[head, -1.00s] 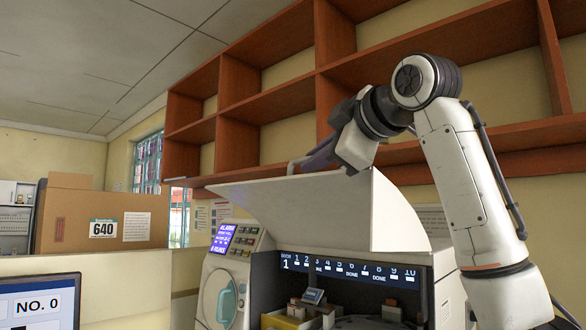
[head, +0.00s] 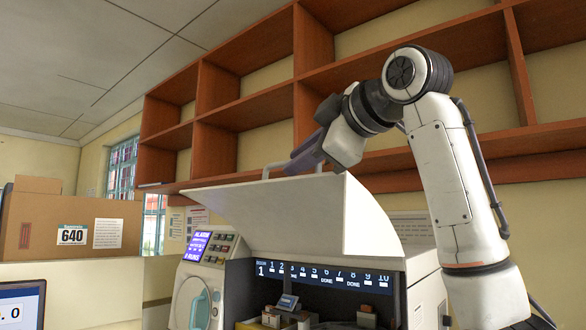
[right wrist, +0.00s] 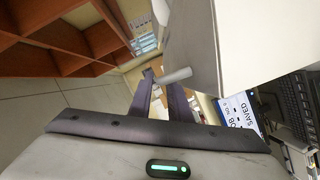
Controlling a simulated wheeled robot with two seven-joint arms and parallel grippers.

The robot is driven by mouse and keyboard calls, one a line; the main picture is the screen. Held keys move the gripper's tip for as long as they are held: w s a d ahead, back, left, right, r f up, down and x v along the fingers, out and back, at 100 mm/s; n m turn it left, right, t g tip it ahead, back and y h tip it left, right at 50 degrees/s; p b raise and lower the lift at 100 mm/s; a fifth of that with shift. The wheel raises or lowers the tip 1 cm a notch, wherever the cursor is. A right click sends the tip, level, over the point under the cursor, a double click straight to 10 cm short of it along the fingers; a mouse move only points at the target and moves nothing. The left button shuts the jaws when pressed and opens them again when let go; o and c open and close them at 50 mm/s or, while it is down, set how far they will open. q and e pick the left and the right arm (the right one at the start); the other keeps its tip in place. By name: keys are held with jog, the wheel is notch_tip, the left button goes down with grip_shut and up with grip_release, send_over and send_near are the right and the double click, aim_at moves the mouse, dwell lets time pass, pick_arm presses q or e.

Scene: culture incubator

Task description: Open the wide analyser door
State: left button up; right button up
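The wide analyser door (head: 285,212) is a broad white panel, swung up above the front opening of the analyser (head: 420,270) in the head view. Its light bar handle (head: 265,173) stands on the upper edge. The handle also shows as a pale rod (right wrist: 176,76) in the right wrist view, beside the door (right wrist: 240,40). My right gripper (head: 291,167) is at the handle. In the right wrist view its two dark fingers (right wrist: 160,92) stand apart, and the handle crosses in front of one finger. Contact cannot be told. My left gripper is not in view.
Inside the opening are a numbered display strip (head: 325,275) and several small items. A small round-windowed door (head: 192,303) and lit alarm panel (head: 200,243) are at left. Wooden shelves (head: 250,110) stand behind my right arm. A cardboard box (head: 70,220) stands far left.

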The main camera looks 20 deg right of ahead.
jog(key=b+v, duration=0.1)
jog(key=v, duration=0.6)
jog(key=shift+s+d, duration=0.1)
jog(key=shift+s, duration=0.15)
